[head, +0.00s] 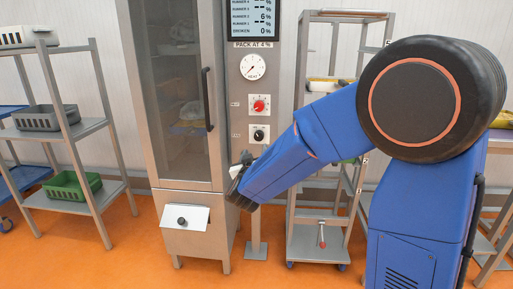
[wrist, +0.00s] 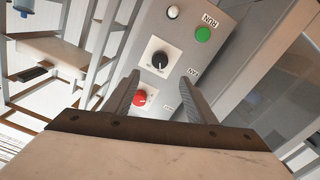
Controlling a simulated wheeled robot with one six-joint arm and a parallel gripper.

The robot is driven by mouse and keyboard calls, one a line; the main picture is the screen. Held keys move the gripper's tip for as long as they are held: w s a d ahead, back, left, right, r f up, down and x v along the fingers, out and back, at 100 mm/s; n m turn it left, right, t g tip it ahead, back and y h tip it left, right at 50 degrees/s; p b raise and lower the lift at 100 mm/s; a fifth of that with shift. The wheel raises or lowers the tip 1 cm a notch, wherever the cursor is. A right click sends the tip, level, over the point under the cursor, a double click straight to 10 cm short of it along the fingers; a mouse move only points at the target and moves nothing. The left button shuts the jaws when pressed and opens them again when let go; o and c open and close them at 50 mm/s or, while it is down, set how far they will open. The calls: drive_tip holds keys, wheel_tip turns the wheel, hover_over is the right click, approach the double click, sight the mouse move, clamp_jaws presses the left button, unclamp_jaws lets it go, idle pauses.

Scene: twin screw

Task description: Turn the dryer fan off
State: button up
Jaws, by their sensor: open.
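The dryer (head: 177,90) is a tall metal cabinet with a closed glass door and a control column on its right. A black knob (head: 259,134) sits below a red knob (head: 259,104) on that column. In the wrist view the panel appears upside down. The black knob (wrist: 160,58) has a white pointer mark toward the picture's bottom, and a small label beside it seems to read FAN. The red knob (wrist: 138,97) shows by the left finger. My gripper (wrist: 159,78) is open and empty, facing the panel; it is just below the black knob in the head view (head: 241,165).
A green button (wrist: 203,34) labelled RUN and a white lamp or button (wrist: 173,12) are also on the panel. A heat gauge (head: 252,67) and display (head: 252,18) are higher up. A wheeled rack (head: 318,240) stands right; a shelf with bins (head: 62,133) stands left.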

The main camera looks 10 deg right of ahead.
drive_tip(key=shift+v, duration=2.3)
drive_tip(key=shift+r, duration=0.1)
drive_tip(key=s+d+f+g+y, duration=0.2)
drive_tip(key=s+d+g, duration=0.2)
drive_tip(key=s, duration=0.9)
drive_tip(key=s+d+f+g+y, duration=0.1)
drive_tip(key=s+d+f+g, duration=0.2)
drive_tip(key=s, duration=1)
drive_tip(key=s+d+f+g+y, duration=0.2)
drive_tip(key=s+d+g, duration=0.3)
drive_tip(key=s, duration=0.8)
drive_tip(key=shift+s+d+f+y, duration=0.2)
drive_tip(key=shift+s+d+y, duration=0.05)
drive_tip(key=shift+d+y, duration=0.05)
